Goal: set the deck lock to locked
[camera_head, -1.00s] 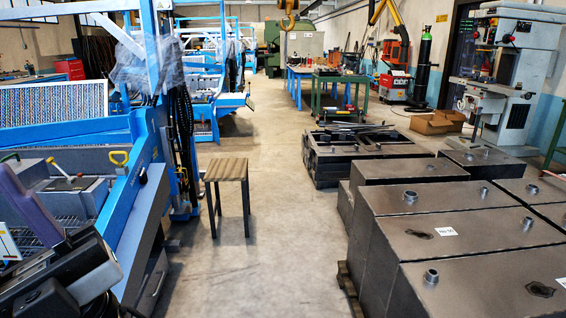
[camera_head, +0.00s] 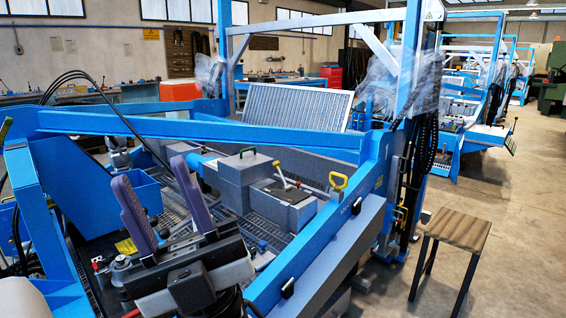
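My gripper (camera_head: 151,175) has two purple fingers, spread apart with nothing between them. It is raised in front of the blue machine's deck, nearer to me than the controls. A lever with a pale yellow grip (camera_head: 279,172) leans up from a plate on a grey box (camera_head: 288,204). A yellow loop handle (camera_head: 338,182) stands on the blue rail right of it.
A blue beam (camera_head: 215,133) crosses above the deck, and a blue side rail (camera_head: 325,235) runs along its right. A blue bin (camera_head: 135,190) and black hoses (camera_head: 110,95) are at left. A wooden-topped stool (camera_head: 459,231) stands right, with open floor beyond.

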